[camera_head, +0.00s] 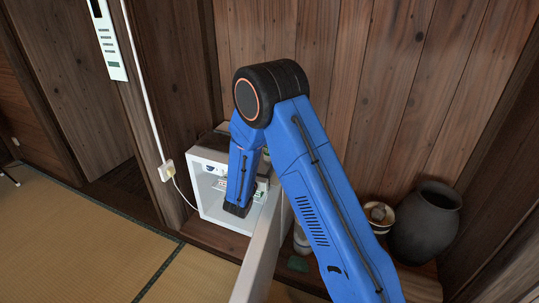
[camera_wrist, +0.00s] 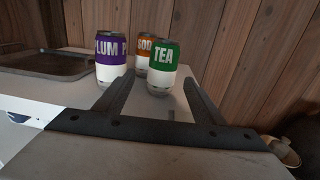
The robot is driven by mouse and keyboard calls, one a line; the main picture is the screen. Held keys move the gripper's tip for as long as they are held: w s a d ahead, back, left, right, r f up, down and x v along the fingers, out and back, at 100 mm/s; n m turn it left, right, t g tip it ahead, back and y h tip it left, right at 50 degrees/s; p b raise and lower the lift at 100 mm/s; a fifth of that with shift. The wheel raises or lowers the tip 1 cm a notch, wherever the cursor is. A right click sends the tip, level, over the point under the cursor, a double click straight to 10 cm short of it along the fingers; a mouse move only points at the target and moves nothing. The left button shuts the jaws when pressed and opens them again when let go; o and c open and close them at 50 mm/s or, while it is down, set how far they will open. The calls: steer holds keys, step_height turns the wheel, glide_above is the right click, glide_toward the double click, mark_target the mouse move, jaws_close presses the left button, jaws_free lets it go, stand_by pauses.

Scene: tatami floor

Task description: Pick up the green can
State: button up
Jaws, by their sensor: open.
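The green can (camera_wrist: 161,68), labelled TEA with a white lower half, stands upright on a pale grey top in the wrist view. My gripper (camera_wrist: 157,84) is open, with one finger on each side of the can's lower front. The can is ahead of and between the fingertips, and I cannot tell how deep it sits between them. Nothing is held. In the head view my blue arm covers most of the area around the white cabinet, and the green can cannot be made out clearly there.
A purple can (camera_wrist: 111,60) stands close left of the green can, near the left finger. An orange can (camera_wrist: 143,50) stands just behind. A dark tray (camera_wrist: 50,66) lies further left. A wooden wall (camera_wrist: 240,50) rises behind. A dark pot (camera_head: 425,225) stands right of my arm.

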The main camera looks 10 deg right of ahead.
mark_target(267, 158)
steer(key=x, duration=0.4)
steer(key=shift+w+d+f, duration=0.2)
steer(key=shift+w+d, duration=0.05)
steer(key=shift+d, duration=0.15)
steer(key=c, duration=1.3)
